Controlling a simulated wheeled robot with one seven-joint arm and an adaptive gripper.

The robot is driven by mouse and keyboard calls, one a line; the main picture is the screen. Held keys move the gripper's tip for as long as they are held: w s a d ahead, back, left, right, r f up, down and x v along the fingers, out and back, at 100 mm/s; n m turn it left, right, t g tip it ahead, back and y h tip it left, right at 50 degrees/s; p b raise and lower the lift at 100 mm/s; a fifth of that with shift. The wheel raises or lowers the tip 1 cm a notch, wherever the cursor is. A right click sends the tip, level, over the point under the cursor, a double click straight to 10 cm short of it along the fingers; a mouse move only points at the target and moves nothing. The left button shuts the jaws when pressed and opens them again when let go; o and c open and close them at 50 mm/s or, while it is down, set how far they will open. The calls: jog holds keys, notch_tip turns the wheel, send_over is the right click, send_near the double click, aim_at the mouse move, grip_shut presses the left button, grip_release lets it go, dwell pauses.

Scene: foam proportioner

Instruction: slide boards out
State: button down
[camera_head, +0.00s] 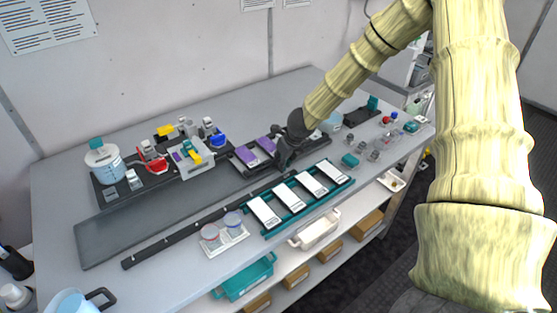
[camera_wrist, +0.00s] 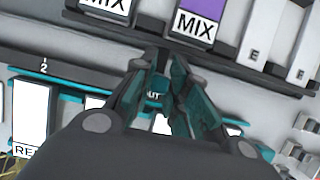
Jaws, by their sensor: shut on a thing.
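My gripper (camera_head: 283,164) is low over the bench, between the black tray with purple-and-white boards (camera_head: 267,145) and the teal rack (camera_head: 345,184). The rack holds several white boards (camera_head: 264,211) side by side. In the wrist view my gripper (camera_wrist: 160,95) is closed around a small teal piece (camera_wrist: 153,98) with letters that seem to read "OUT". The fingers hide most of this piece, and I cannot tell what it joins. Boards marked "MIX" (camera_wrist: 195,23) lie above the fingers, and a white board (camera_wrist: 30,112) lies at lower left.
A long black rail (camera_head: 190,232) runs along the bench, left of my gripper. Two round dishes on a white holder (camera_head: 232,240) stand left of the rack. A black tray (camera_head: 102,200) with a jug and fittings is at back left.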

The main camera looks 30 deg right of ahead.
jog(key=shift+w+d+r, duration=0.1)
jog(key=shift+d, duration=0.15)
jog(key=c, duration=1.4)
grip_release()
jog(key=shift+d, duration=0.2)
jog(key=shift+a, duration=0.2)
jog(key=shift+r, duration=0.35)
jog(key=shift+s+v, duration=0.15)
jog(key=shift+v, duration=2.65)
jog(key=shift+s+v, duration=0.15)
jog(key=shift+v, duration=2.7)
jog(key=shift+d+f, duration=0.15)
